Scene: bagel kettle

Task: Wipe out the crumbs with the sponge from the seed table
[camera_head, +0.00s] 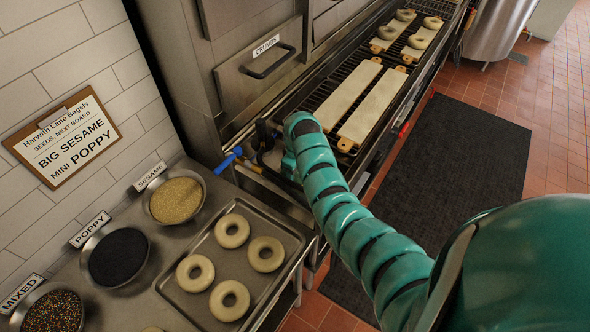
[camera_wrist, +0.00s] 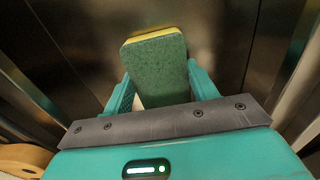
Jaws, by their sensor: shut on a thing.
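In the wrist view my gripper (camera_wrist: 160,90) is shut on a green sponge (camera_wrist: 157,62) with a yellow layer, one finger on each side of it. A dark, smooth metal-looking surface lies beyond the sponge; I cannot tell whether they touch. In the head view my arm reaches to the oven front beyond the seed table (camera_head: 168,312), and the sponge cannot be made out there. The seed table bears seed bowls and a tray. I can make out no crumbs on it. A drawer (camera_head: 258,72) labelled CRUMBS is shut in the oven front.
A tray (camera_head: 202,245) with several bagels lies on the seed table beside sesame (camera_head: 176,200), poppy (camera_head: 118,257) and mixed (camera_head: 53,313) bowls. A blue-handled part (camera_head: 228,158) sticks out near my arm. Boards (camera_head: 348,92) lie on the oven rack. A dark mat (camera_head: 440,160) covers the floor.

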